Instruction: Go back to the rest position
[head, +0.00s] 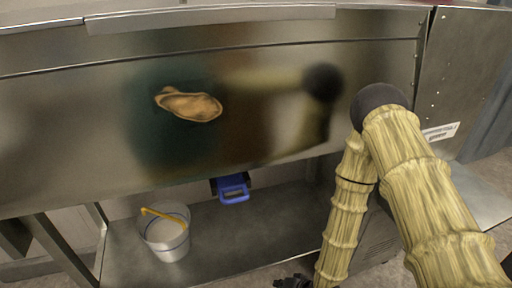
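My arm, in a yellowish ribbed sleeve, rises from the lower right to a dark elbow and bends down again to the bottom edge in the head view. A dark piece at the bottom edge, beside the sleeve's lower end, looks like part of my gripper (292,282). It is cut off by the frame, so its fingers and anything between them cannot be made out. The steel machine front (60,130) stands behind the arm, with a blurred reflection of the arm in it.
A white bucket (168,242) with a yellow handle stands on the lower steel shelf (240,237). A blue-handled part (233,188) hangs under the panel. A brown oval patch (190,105) shows on the panel. A steel cabinet (462,75) stands at right.

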